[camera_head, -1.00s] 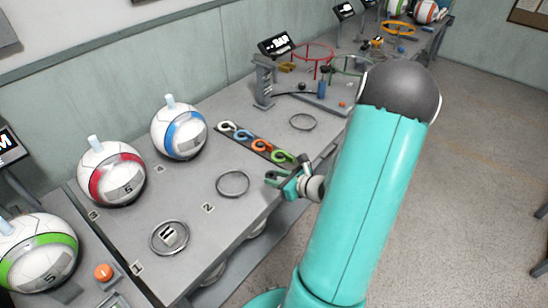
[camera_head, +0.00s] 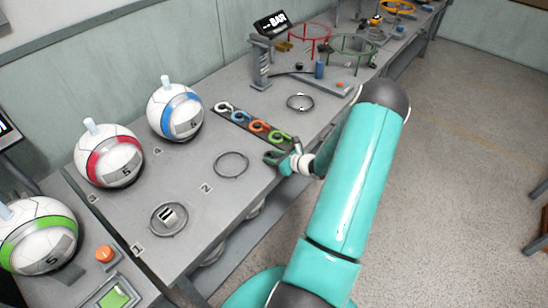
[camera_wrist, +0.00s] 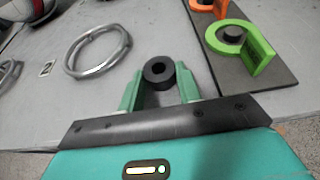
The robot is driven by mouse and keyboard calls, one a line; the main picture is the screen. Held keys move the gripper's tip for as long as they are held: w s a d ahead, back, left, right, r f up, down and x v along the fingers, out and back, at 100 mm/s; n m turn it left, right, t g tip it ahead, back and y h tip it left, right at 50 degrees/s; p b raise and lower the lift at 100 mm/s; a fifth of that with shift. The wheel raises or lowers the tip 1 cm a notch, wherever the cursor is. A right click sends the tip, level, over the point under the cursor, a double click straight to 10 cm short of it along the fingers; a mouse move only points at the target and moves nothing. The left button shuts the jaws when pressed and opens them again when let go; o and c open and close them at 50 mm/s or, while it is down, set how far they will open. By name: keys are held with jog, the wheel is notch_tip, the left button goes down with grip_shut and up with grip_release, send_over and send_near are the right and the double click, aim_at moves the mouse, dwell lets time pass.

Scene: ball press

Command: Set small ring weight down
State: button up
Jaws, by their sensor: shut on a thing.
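The small ring weight (camera_wrist: 158,72) is a black ring with a round hole. In the wrist view it sits between the two green fingertips of my gripper (camera_wrist: 158,84), which is shut on it. In the head view my gripper (camera_head: 283,158) is over the right front part of the grey table (camera_head: 185,215), right of the metal ring (camera_head: 231,165) by label 2. The weight cannot be made out clearly there. Whether it touches the table cannot be told.
Another ring (camera_head: 169,219) by label 1 encloses a small striped object. Three white balls stand along the left. Table around ring 2 is bare.

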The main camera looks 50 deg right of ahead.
jog(key=shift+f, duration=0.15)
jog(key=o, duration=1.1)
jog(key=shift+c, duration=0.2)
